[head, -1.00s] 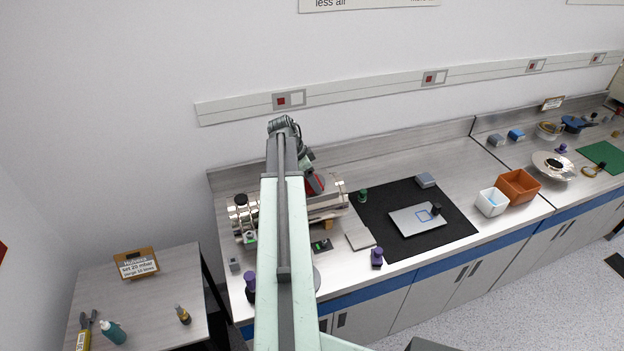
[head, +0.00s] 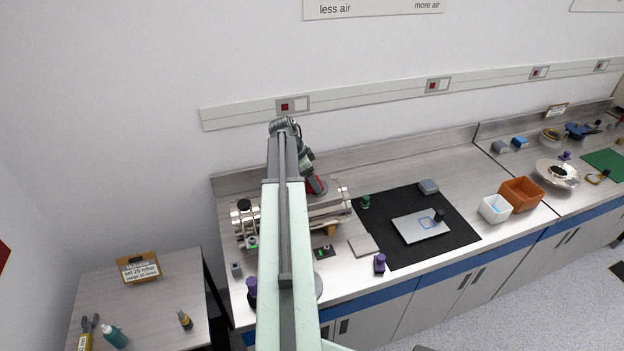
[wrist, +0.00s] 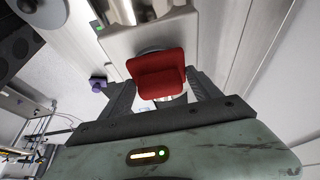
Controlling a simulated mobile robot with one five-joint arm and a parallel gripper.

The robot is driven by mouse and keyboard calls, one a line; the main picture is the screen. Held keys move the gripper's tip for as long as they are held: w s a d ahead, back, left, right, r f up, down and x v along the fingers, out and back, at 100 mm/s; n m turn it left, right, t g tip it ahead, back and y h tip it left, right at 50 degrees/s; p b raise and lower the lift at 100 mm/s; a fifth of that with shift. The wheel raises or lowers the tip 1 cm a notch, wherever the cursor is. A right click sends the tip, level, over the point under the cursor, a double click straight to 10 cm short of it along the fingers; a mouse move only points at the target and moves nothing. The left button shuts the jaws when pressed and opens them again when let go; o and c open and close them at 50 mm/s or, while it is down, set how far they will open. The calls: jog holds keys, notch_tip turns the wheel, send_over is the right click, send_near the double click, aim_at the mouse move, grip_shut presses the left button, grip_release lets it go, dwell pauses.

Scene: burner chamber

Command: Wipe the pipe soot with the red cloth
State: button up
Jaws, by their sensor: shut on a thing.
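The red cloth (wrist: 158,74) is a folded block between the fingers of my gripper (wrist: 162,88) in the wrist view. My gripper is shut on it. In the head view a bit of the red cloth (head: 317,184) shows just right of my arm, at the upper side of the shiny metal pipe (head: 328,207). The pipe lies along the bench, and my arm hides part of it. Shiny metal (wrist: 128,8) also shows at the top of the wrist view, beyond the cloth. I cannot tell whether the cloth touches the pipe. No soot can be made out.
A black mat (head: 460,232) with a laptop-like grey plate (head: 420,227) lies to the right. A white bin (head: 494,209) and an orange bin (head: 521,194) stand further right. Purple-topped items (head: 380,263) stand along the front edge. A small side table (head: 165,300) is at the left.

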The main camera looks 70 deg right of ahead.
jog(key=shift+f+b, duration=0.3)
jog(key=shift+s+a+r, duration=0.15)
jog(key=shift+s+a, duration=0.4)
jog(key=shift+a, duration=0.1)
jog(key=shift+s+a, duration=0.5)
jog(key=shift+a, duration=0.15)
jog(key=shift+w+d, duration=0.6)
jog(key=shift+d, duration=0.15)
jog(key=shift+w+d+f, duration=0.2)
jog(key=shift+w+d, duration=0.2)
jog(key=shift+d, duration=0.1)
jog(key=shift+a, duration=0.1)
